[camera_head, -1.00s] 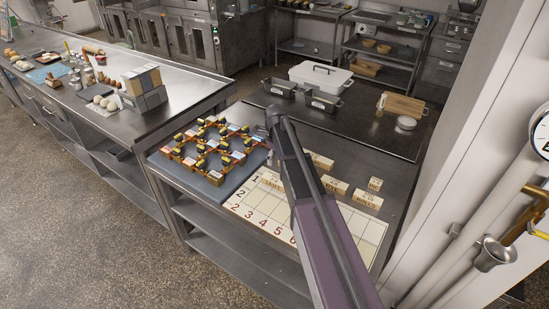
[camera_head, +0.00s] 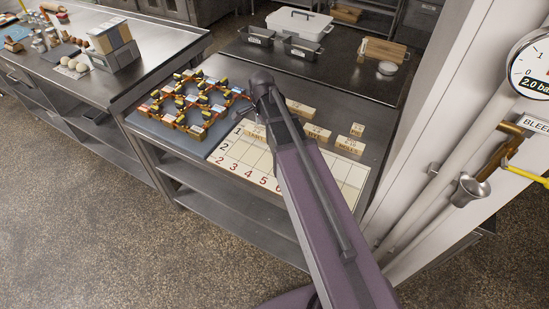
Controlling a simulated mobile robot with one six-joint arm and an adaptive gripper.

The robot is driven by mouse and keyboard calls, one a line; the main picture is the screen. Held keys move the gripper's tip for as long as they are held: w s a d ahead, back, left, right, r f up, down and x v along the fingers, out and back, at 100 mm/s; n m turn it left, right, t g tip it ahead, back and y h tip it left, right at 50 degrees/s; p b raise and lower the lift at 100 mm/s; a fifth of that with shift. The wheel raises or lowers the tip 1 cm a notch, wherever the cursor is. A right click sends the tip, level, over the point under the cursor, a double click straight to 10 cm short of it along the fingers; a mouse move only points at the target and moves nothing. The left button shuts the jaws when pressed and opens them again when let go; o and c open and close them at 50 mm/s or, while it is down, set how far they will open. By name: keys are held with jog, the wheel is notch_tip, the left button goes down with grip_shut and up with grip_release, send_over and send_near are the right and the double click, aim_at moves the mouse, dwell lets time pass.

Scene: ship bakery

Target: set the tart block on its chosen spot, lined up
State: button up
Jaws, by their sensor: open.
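Several pale wooden blocks with dark lettering stand on the steel table behind and on the right of the board, such as a front-right block (camera_head: 350,145), a small block (camera_head: 357,130), a middle block (camera_head: 316,133) and a rear block (camera_head: 300,109). The lettering is too small to tell which is the tart block. A cream grid board (camera_head: 237,153) with red column numbers and dark row numbers lies at the table's front; my arm covers part of it. My gripper (camera_head: 251,118) is open over the board's back left area, small and partly hidden by my arm's end.
A blue-grey mat (camera_head: 150,117) on the left holds an orange frame with coloured pieces (camera_head: 190,103). Behind are dark tins (camera_head: 300,49), a white lidded container (camera_head: 299,24) and a wooden crate (camera_head: 383,52). Pipes and a gauge (camera_head: 535,65) line the right wall.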

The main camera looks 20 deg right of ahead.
jog(key=s+n, duration=1.4)
jog(key=n, duration=0.1)
